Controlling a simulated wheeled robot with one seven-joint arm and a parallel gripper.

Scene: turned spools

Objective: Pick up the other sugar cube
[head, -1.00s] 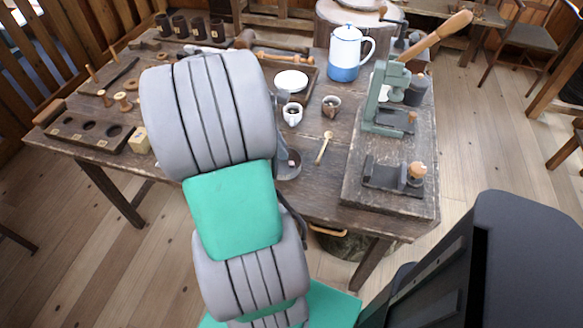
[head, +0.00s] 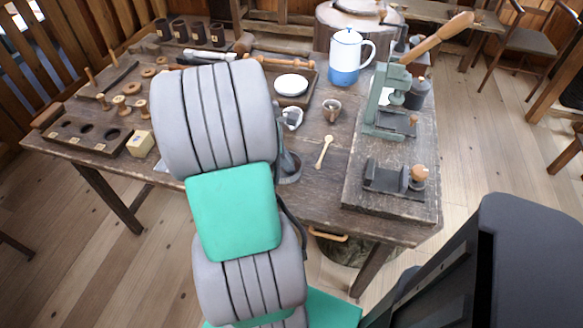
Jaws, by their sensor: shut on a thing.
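The small grey bowl (head: 292,178) stands near the front edge of the table, just right of my arm. My gripper (head: 285,161) reaches down into it, partly hidden behind my own arm. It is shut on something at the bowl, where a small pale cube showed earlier. The sugar cube itself is hidden now by the gripper.
A green lever press (head: 386,98) stands at the right, with a blue-and-white pot (head: 346,57) farther back.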

